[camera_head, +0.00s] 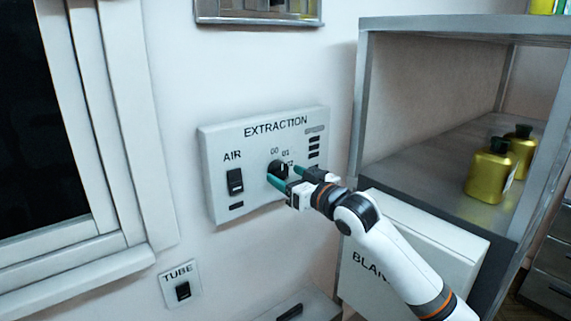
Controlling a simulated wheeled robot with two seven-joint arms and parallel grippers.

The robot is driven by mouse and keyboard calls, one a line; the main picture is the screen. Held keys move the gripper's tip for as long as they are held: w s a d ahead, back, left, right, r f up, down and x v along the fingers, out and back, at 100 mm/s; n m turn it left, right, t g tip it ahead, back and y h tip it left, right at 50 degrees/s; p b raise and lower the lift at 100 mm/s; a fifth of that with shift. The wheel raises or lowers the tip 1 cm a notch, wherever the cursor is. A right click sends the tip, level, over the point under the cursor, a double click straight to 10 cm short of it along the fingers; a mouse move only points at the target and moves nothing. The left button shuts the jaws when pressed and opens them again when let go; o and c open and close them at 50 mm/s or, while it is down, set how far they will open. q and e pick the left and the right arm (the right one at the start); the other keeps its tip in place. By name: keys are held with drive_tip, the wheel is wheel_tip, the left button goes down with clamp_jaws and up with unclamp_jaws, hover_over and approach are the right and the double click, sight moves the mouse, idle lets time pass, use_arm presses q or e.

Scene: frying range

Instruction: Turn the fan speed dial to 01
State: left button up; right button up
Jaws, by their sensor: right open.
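The fan speed dial (278,168) is a black round knob on the white wall panel marked EXTRACTION (219,186). The marks 00, 01 and 02 stand around its upper and right side. My right gripper (285,174) is at the dial with its green-tipped fingers open, one finger at the lower left of the knob and one at its right. I cannot tell whether the fingers touch the knob. A light line shows on the knob, but the gripper partly hides it and its exact setting is unclear. My left gripper is not in view.
A black AIR switch (235,181) sits left of the dial. A TUBE switch plate (181,284) is lower left. A metal shelf (430,148) with gold bottles (490,172) stands to the right, above a white box (425,235). A window frame (112,130) is at left.

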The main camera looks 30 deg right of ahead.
drive_tip(key=shift+w, duration=0.8)
drive_tip(key=c, duration=1)
drive_tip(key=shift+a+f+m, duration=0.1)
drive_tip(key=shift+m, duration=0.2)
drive_tip(key=m, duration=0.3)
drive_tip(key=shift+m, duration=2.5)
